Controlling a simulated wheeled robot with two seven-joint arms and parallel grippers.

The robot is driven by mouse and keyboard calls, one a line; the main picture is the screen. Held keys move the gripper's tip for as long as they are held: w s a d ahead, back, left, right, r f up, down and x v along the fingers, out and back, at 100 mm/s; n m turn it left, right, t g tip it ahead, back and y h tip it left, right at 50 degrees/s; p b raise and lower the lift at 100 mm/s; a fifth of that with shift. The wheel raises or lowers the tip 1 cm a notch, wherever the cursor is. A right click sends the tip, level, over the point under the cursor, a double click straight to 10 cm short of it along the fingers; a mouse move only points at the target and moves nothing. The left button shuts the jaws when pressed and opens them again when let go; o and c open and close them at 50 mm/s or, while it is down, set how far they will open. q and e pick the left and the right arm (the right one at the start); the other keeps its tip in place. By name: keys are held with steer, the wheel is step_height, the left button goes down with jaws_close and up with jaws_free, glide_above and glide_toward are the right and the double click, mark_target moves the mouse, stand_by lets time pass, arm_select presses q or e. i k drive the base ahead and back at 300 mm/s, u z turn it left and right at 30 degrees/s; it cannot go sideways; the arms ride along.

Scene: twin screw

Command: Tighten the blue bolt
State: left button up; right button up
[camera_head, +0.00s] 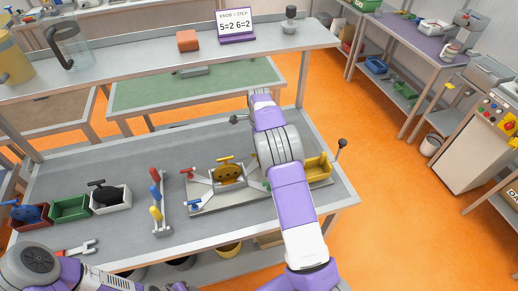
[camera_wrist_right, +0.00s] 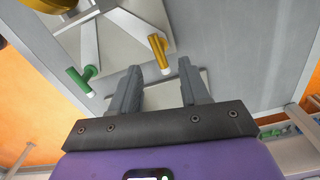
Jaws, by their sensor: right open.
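The blue bolt (camera_head: 193,205) has a T-shaped handle and stands at the near left corner of the grey metal fixture (camera_head: 232,200) on the bench. A red bolt (camera_head: 187,172) stands at the fixture's far left corner. A green bolt (camera_wrist_right: 82,77) and a yellow bolt (camera_wrist_right: 159,54) show in the right wrist view. My right arm crosses the right part of the fixture in the head view. My right gripper (camera_wrist_right: 160,88) is open and empty, its fingers apart near the fixture's edge, away from the blue bolt.
A gold part with a handle (camera_head: 228,173) sits on the fixture. A stand with red, blue and yellow knobs (camera_head: 159,222) is to its left, then white, green (camera_head: 70,208) and red bins. A yellow tray (camera_head: 319,169) is at the right. Bare bench lies behind the fixture.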

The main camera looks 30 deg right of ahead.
mark_target(194, 207)
steer(key=k, duration=1)
